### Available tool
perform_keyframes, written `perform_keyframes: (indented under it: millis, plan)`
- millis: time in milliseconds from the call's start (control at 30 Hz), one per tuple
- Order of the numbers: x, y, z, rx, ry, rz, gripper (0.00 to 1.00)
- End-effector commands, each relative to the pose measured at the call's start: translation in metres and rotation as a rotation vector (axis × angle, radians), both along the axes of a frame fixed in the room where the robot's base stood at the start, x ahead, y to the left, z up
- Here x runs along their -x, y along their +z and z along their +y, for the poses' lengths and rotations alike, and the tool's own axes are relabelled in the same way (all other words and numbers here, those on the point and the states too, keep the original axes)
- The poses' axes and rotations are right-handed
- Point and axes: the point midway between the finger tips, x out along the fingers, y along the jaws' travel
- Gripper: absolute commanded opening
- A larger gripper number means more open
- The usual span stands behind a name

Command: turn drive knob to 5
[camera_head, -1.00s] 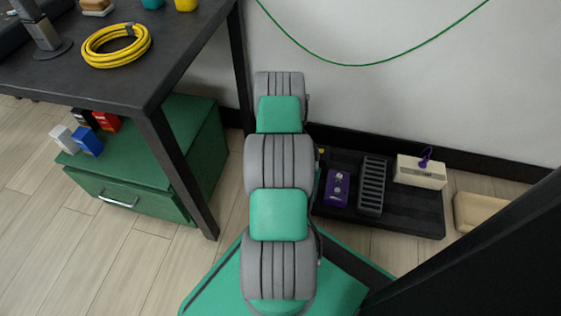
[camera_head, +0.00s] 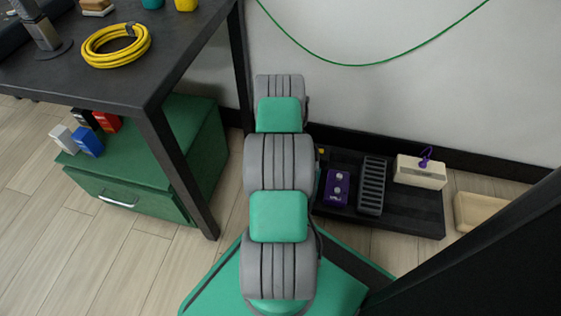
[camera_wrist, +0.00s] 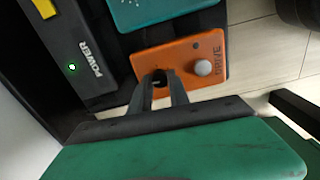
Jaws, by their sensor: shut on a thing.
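The orange drive pedal (camera_wrist: 178,57) lies in the wrist view, with the word DRIVE along its right part and a round grey button (camera_wrist: 203,67). My gripper (camera_wrist: 161,76) is shut on the dark drive knob (camera_wrist: 159,77) at the pedal's left front. The fingers cover most of the knob, and I cannot read its pointer or any scale. In the head view my own arm hides the orange pedal and my gripper.
A teal pedal (camera_wrist: 165,10) and a black POWER box (camera_wrist: 70,65) with a lit green light flank the drive pedal. A workbench (camera_head: 110,85) stands left.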

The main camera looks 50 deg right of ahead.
Motion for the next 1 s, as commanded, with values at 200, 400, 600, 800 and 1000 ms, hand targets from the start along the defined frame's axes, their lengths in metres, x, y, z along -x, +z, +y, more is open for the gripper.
perform_keyframes:
  millis: [200,400,600,800,1000]
  plan:
    - [0.0001,-0.0001,0.0003,-0.001,0.048,0.0,0.0]
    - [0.0,-0.0001,0.0002,0.0,0.057,0.0,0.0]
    - [-0.0001,-0.0001,0.0003,0.0,0.056,0.0,0.0]
    - [-0.0002,-0.0001,0.0002,0.0,0.056,0.0,0.35]
    - [-0.0001,0.0,0.0,0.0,0.055,0.0,0.44]
